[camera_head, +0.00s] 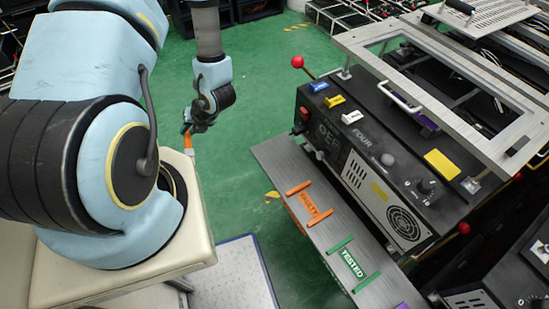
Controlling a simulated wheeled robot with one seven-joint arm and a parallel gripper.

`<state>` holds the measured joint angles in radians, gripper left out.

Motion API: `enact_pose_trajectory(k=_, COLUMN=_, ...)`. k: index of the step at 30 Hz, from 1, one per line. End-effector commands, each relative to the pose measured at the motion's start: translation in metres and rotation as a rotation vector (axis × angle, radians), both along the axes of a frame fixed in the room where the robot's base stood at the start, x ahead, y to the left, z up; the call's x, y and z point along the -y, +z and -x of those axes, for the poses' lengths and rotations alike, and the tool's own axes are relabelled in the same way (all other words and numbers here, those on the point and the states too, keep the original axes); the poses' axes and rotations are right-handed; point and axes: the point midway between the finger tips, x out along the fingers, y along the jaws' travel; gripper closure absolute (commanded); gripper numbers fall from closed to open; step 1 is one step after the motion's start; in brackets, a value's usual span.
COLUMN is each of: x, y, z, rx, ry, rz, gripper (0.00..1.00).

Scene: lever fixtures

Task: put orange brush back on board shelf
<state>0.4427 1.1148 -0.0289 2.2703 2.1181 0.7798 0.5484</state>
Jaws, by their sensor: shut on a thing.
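The orange brush (188,142) hangs upright from my gripper (189,127), its pale bristle end pointing down. My gripper is shut on its upper part, above the green floor and near the cream seat of the stool. The fingertips are small and partly hidden by the wrist. The grey board shelf (275,158) runs along the front of the machine, to the right of and apart from the brush. It carries an orange label marked FAULTY (309,205) and a green label marked TESTED (352,264), each between two bars of its colour.
A black machine (345,140) with red ball-ended levers (297,62) and a raised metal frame (430,70) stands right of the shelf. Green floor (265,95) lies open between my gripper and the machine.

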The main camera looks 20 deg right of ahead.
Motion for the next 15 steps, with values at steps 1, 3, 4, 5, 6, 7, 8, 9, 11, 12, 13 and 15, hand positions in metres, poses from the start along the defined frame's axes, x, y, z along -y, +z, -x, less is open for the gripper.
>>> enact_pose_trajectory(k=1, x=0.023, y=-0.012, z=0.008, rx=-0.052, ry=0.044, rz=0.073, gripper=1.0)
enact_pose_trajectory(k=3, x=0.056, y=-0.021, z=0.022, rx=-0.122, ry=0.095, rz=0.164, gripper=1.0)
enact_pose_trajectory(k=4, x=0.07, y=-0.024, z=0.027, rx=-0.15, ry=0.111, rz=0.2, gripper=1.0)
enact_pose_trajectory(k=5, x=0.085, y=-0.027, z=0.032, rx=-0.177, ry=0.126, rz=0.236, gripper=1.0)
enact_pose_trajectory(k=6, x=0.105, y=-0.029, z=0.038, rx=-0.207, ry=0.144, rz=0.281, gripper=1.0)
enact_pose_trajectory(k=7, x=0.121, y=-0.03, z=0.042, rx=-0.229, ry=0.155, rz=0.313, gripper=1.0)
enact_pose_trajectory(k=8, x=0.136, y=-0.03, z=0.046, rx=-0.248, ry=0.165, rz=0.343, gripper=1.0)
enact_pose_trajectory(k=9, x=0.155, y=-0.03, z=0.05, rx=-0.271, ry=0.178, rz=0.378, gripper=1.0)
enact_pose_trajectory(k=11, x=0.177, y=-0.029, z=0.054, rx=-0.296, ry=0.194, rz=0.42, gripper=1.0)
enact_pose_trajectory(k=12, x=0.187, y=-0.027, z=0.056, rx=-0.308, ry=0.202, rz=0.437, gripper=1.0)
enact_pose_trajectory(k=13, x=0.195, y=-0.026, z=0.057, rx=-0.316, ry=0.206, rz=0.453, gripper=1.0)
enact_pose_trajectory(k=15, x=0.21, y=-0.024, z=0.06, rx=-0.332, ry=0.217, rz=0.478, gripper=1.0)
